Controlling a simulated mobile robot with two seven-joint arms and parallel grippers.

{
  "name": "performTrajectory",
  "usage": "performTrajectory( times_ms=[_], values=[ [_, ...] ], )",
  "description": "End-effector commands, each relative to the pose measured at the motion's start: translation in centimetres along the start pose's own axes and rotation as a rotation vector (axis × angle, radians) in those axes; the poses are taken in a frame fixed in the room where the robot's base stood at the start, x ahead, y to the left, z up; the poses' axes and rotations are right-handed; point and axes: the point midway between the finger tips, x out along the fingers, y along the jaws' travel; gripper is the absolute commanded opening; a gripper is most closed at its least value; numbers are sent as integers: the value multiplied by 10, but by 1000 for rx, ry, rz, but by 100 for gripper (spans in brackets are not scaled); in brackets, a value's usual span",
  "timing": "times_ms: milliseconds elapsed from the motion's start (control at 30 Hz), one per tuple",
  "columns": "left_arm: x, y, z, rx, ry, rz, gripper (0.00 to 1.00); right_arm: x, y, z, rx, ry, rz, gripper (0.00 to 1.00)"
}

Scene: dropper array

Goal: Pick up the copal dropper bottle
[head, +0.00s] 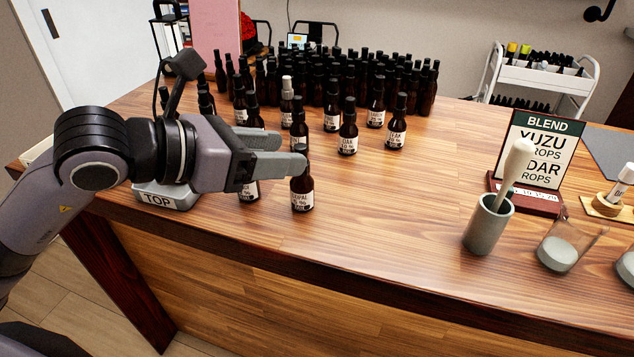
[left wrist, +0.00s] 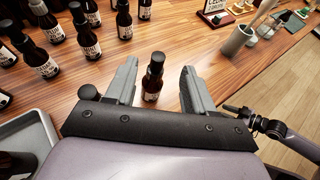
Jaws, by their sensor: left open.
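The copal dropper bottle (head: 302,192) is a brown glass bottle with a black dropper cap and white label. It stands upright near the front edge of the wooden counter, in front of the other bottles. My left gripper (head: 298,157) reaches in from the left at about cap height, with its fingers by the bottle's top. In the left wrist view my left gripper (left wrist: 158,68) is open, and a bottle, apparently the copal one (left wrist: 153,82), stands between the two fingers with gaps on both sides. My right gripper is not in view.
Another bottle (head: 248,190) stands partly hidden beneath my left gripper. Many similar bottles (head: 347,130) crowd the back. A grey tray marked TOP (head: 158,198) is at left. A mortar cup with a pestle (head: 487,225) and a blend sign (head: 540,150) stand right. The counter between is clear.

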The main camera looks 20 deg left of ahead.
Motion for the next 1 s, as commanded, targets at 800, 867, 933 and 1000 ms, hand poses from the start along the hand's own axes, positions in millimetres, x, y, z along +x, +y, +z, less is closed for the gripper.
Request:
performTrajectory(
  times_ms=[800,867,933,1000],
  values=[
    [67,3,-3,-2,-1,-3,53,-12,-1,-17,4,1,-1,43],
    [67,3,-3,-3,0,-4,50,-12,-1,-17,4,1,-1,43],
    [67,3,-3,-3,0,-4,27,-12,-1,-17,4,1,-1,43],
    [67,3,-3,-3,0,-4,5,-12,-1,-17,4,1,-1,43]
  ],
)
